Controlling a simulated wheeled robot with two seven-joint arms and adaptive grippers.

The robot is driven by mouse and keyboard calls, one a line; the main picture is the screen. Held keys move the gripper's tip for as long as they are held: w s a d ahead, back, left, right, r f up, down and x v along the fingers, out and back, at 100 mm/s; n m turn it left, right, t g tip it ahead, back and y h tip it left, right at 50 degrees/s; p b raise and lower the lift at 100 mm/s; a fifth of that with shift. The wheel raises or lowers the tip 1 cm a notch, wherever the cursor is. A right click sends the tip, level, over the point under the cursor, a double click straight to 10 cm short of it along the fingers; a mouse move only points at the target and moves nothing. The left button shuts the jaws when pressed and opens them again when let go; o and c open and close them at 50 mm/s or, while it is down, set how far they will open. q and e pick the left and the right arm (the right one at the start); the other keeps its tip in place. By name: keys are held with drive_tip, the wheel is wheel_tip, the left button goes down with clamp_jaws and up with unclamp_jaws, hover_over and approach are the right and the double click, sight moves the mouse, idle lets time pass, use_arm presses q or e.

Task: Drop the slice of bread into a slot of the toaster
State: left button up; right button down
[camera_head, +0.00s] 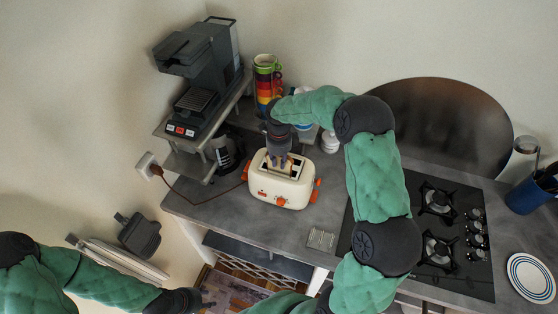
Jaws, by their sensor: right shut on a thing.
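The cream toaster (273,187) with orange knobs and lever stands on the grey counter near its left end. My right gripper (281,162) reaches down from above, its fingertips right over the toaster's slots. It is shut on the slice of bread, which is mostly hidden by the fingers and the toaster top; I cannot tell how deep it sits in the slot. My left gripper (203,300) is low at the bottom edge, away from the toaster and in front of the counter; its jaws are too small to read.
A coffee machine (198,75) stands on a shelf left of the toaster. Stacked colourful cups (266,78) are behind it. A gas hob (440,235) and a striped plate (531,276) lie to the right. A cord (190,198) runs from the wall socket towards the toaster.

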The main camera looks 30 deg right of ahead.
drive_tip(key=shift+f+b, duration=0.85)
drive_tip(key=shift+f, duration=0.1)
drive_tip(key=c, duration=1.1)
unclamp_jaws()
drive_tip(key=shift+o, duration=0.2)
drive_tip(key=shift+r, duration=0.1)
drive_tip(key=shift+r+p, duration=1.45)
drive_tip(key=shift+r, duration=2)
drive_tip(key=shift+s+f, duration=0.1)
